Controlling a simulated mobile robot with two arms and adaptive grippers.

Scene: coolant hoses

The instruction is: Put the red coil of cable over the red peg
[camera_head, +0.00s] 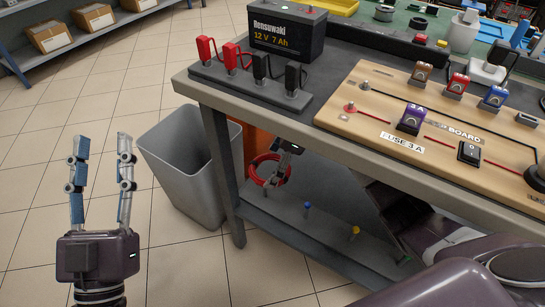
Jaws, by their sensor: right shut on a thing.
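The red coil of cable (254,173) hangs under the workbench, near its left front leg. My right gripper (276,172) is under the bench top and shut on the coil; the bench edge hides part of that arm. The coil is just above the left part of the lower rail (283,226). A blue peg (307,207) and a yellow peg (354,232) stand on that rail. I cannot make out the red peg clearly; the coil and gripper cover that part of the rail. My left gripper (103,150) is open and empty over the floor at left.
A grey bin (185,165) stands left of the bench leg (222,170). The bench top holds a battery (287,34), red and black clamps (233,56) and a wooden circuit board (380,100). A shelf with boxes (50,36) is at upper left. The left floor is clear.

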